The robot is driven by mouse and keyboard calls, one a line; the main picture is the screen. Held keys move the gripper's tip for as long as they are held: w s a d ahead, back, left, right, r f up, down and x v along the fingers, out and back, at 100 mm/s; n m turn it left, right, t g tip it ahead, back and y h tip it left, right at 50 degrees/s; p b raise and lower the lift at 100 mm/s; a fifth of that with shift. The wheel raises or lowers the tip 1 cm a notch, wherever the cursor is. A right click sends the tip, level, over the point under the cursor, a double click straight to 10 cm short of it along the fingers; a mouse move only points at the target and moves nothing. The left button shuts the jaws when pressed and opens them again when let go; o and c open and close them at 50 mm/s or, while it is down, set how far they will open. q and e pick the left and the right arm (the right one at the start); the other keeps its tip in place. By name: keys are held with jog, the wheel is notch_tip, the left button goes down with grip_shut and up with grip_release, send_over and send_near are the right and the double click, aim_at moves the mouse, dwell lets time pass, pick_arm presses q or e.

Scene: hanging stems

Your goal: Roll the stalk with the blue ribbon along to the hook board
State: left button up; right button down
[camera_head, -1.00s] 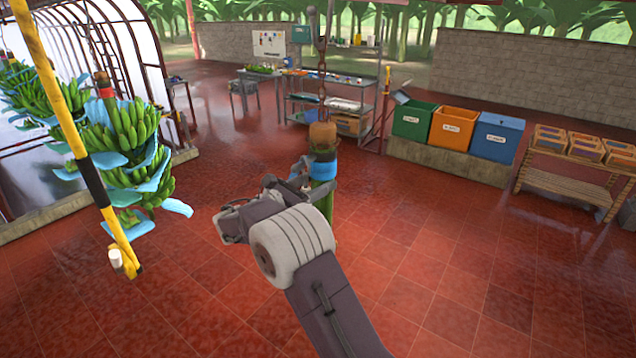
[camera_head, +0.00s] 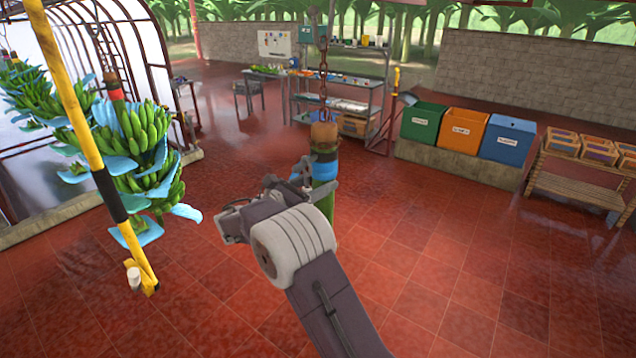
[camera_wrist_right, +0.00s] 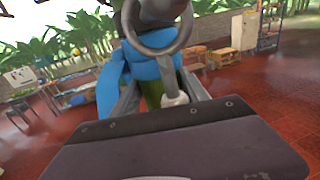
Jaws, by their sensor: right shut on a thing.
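The stalk with the blue ribbon (camera_head: 323,170) hangs upright from a chain in the middle of the head view. The ribbon is wrapped round its upper part, below a brown top. My right gripper (camera_head: 312,182) is shut on this stalk at about ribbon height. In the right wrist view the blue ribbon (camera_wrist_right: 150,68) fills the space past my gripper, with a grey ring in front of it. My arm hides part of the stalk's lower left side. I cannot make out a hook board for certain. My left gripper is not in view.
Banana bunches with blue sheets (camera_head: 140,160) hang at the left, behind a yellow and black pole (camera_head: 95,150). A metal shelf (camera_head: 345,85), green, orange and blue bins (camera_head: 465,130) and a crate table (camera_head: 580,170) stand farther back. The red floor between is open.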

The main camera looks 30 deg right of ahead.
jog(key=c, duration=0.6)
grip_release()
jog(key=a+b, duration=0.2)
jog(key=a, duration=0.2)
jog(key=shift+s+a+f+b, duration=0.1)
jog(key=shift+s+f+b, duration=0.25)
jog(key=shift+s+b, duration=0.05)
jog(key=b, duration=0.1)
send_near(315, 186)
jog(key=shift+w+d+r, duration=0.1)
jog(key=shift+d+r, duration=0.05)
jog(key=shift+d, duration=0.45)
jog(key=shift+w+d+r, duration=0.1)
jog(key=shift+d, duration=0.45)
